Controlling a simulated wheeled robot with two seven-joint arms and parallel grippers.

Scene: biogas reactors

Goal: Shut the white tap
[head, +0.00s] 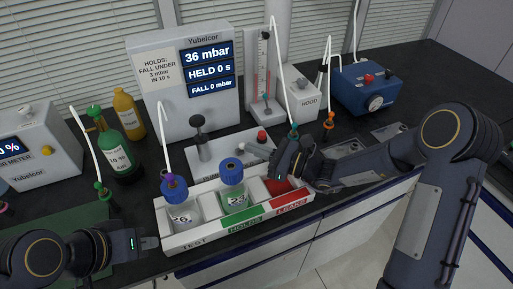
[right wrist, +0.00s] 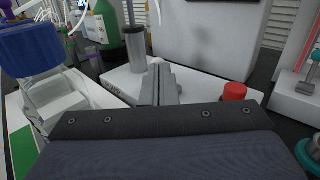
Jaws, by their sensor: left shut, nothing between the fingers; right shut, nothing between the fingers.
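A white base plate (head: 215,146) stands behind the bottle tray, with a grey upright cylinder (head: 198,128) and a red knob (head: 262,136) on it. My right gripper (head: 248,153) is shut and empty, low over this plate. In the right wrist view its closed fingers (right wrist: 162,84) point across the plate, between the cylinder (right wrist: 132,45) and the red knob (right wrist: 235,91). A small white rounded part (right wrist: 157,61), possibly the white tap, shows just beyond the fingertips. The fingers mostly hide it, and I cannot tell contact or its handle's position. My left gripper (head: 150,242) is shut and empty by the tray's front left corner.
A white tray (head: 208,236) holds blue-capped bottles in front of the plate. The pressure display (head: 160,105) stands behind it, reading 36 mbar. A flowmeter stand (head: 262,80), a blue pump (head: 366,90), a green bottle (head: 118,155) and thin hoses surround the area.

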